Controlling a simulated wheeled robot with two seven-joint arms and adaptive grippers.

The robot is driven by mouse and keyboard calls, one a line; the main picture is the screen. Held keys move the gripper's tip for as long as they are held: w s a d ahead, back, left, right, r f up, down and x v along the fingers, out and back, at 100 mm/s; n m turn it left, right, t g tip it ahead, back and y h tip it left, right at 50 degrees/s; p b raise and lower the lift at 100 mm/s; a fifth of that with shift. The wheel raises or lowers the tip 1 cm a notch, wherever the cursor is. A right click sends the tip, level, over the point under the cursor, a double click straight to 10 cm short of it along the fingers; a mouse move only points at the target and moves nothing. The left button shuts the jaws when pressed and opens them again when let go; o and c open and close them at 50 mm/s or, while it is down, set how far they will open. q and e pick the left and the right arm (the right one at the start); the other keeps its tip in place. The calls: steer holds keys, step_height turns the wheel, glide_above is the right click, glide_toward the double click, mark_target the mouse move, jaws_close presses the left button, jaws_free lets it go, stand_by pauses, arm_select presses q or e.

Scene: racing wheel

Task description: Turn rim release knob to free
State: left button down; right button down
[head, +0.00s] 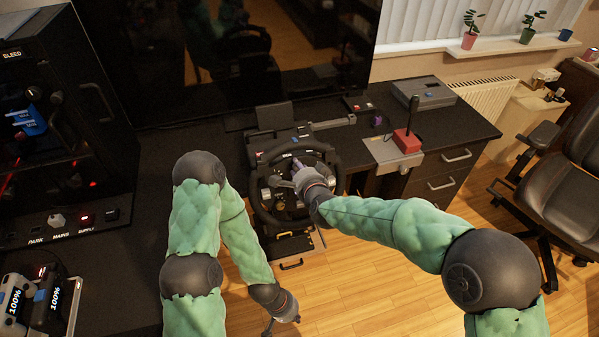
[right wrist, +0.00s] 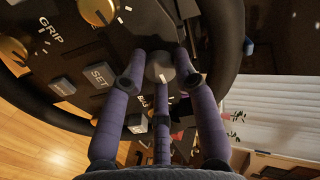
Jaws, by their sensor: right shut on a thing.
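The black racing wheel (head: 334,160) stands at the desk's front edge in the head view. In the right wrist view, a small grey round knob (right wrist: 160,67) with a white mark sits on the wheel's dark face. My right gripper (right wrist: 161,75) is shut on this knob, with its purple fingers around it. The label by the knob is mostly hidden by a finger. In the head view my right gripper (head: 298,166) reaches the wheel's upper middle and covers the knob. My left gripper (head: 281,322) hangs low at the bottom edge, away from the wheel, fingers spread and empty.
Gold knobs (right wrist: 97,10), one labelled GRIP, and a SET button (right wrist: 99,75) lie close by on the wheel face. A red shifter (head: 406,141) stands right of the wheel. A black screen (head: 250,80) is behind, a chair (head: 575,190) at right.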

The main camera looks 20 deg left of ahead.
steer(key=shift+w+r, duration=0.15)
steer(key=shift+r, duration=0.2)
steer(key=c, duration=1.1)
jaws_free()
steer(key=shift+o, duration=0.7)
steer(key=shift+f, duration=0.2)
steer(key=v, duration=1.2)
steer(key=shift+f, duration=0.1)
